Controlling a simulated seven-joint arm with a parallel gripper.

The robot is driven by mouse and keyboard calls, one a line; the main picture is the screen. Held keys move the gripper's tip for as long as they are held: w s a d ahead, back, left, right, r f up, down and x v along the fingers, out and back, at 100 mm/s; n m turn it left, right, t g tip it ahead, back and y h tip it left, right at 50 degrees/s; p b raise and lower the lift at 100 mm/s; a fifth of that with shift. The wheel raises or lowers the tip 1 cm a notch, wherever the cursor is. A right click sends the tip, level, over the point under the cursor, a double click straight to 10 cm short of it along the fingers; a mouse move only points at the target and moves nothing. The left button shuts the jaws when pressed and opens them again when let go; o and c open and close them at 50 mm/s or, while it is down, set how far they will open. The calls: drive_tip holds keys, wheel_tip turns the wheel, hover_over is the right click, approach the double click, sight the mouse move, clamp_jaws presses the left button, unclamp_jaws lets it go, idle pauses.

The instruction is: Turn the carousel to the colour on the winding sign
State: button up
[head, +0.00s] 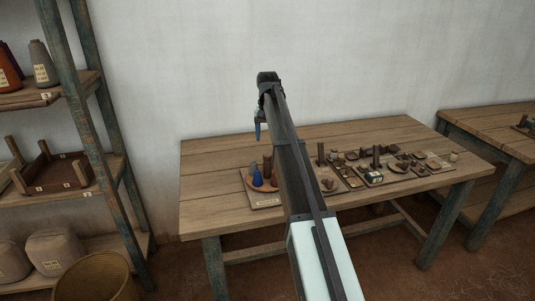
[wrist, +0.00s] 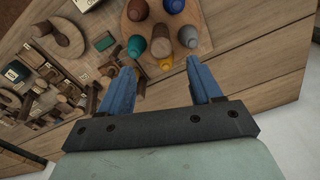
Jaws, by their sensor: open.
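The carousel (wrist: 153,24) is a round wooden disc on a board, with coloured cones standing around it. In the head view the carousel (head: 247,178) is partly hidden by my arm. My gripper (wrist: 160,66) is open and empty above the carousel's edge; it also shows in the head view (head: 257,131). I cannot make out any winding sign's colour.
The wooden table (head: 215,165) holds several small trays of wooden parts (head: 375,177) right of the carousel. A shelf (head: 75,92) with cones and sacks stands at the left, and a basket (head: 92,278) below. A second table (head: 490,125) stands at the right. The table's left end is clear.

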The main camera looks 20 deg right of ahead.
sight(267, 155)
wheel_tip(267, 155, down, 8)
drive_tip(key=shift+f, duration=0.15)
idle(0.3)
drive_tip(key=shift+c, duration=0.4)
clamp_jaws()
